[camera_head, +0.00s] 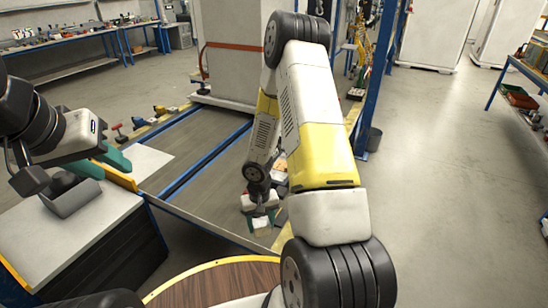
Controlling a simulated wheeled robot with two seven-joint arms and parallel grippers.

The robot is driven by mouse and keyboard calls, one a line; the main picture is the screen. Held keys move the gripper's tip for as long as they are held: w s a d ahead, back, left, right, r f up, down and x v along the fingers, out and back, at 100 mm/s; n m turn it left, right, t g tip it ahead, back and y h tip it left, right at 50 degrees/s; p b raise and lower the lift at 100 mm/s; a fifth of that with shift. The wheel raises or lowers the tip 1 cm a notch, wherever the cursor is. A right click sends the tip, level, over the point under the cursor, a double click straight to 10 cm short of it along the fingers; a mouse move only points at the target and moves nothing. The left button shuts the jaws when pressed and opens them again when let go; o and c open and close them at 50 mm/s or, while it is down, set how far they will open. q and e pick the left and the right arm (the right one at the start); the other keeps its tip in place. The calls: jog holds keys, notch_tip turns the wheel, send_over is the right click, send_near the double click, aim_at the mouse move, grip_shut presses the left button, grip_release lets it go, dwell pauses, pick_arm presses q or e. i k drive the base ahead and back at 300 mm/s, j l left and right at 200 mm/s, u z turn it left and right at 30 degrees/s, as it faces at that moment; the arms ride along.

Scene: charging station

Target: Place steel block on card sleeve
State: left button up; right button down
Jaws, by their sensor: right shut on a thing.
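My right gripper (261,212) is low in the middle of the view, partly behind my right arm. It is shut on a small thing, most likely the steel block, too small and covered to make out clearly. A pale flat patch (261,227) shows just under its fingertips. I cannot tell whether this is the card sleeve or whether the held thing touches it. My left gripper (104,163) has green fingers spread apart, open and empty, above the left table.
A grey open box (72,197) with something dark in it stands on the white left table (35,232). A round wood-topped surface (205,285) is at the front. Open floor (450,180) lies to the right.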

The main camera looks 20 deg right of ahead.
aim_at(281, 166)
jog(key=l+u, duration=0.15)
jog(key=l, duration=0.25)
jog(key=k+l+u, duration=0.15)
jog(key=l, duration=0.25)
jog(key=l+u, duration=0.15)
jog(key=l, duration=0.25)
jog(key=k+l+u, duration=0.15)
jog(key=l, duration=0.2)
jog(key=k+l+u, duration=0.15)
jog(key=l, duration=0.2)
jog(key=i+l+u, duration=0.1)
jog(key=l, duration=0.2)
jog(key=i+l+u, duration=0.15)
jog(key=l, duration=0.2)
jog(key=i+l+u, duration=0.2)
jog(key=l, duration=0.45)
jog(key=i+l, duration=0.25)
jog(key=i+u, duration=0.05)
jog(key=i, duration=0.05)
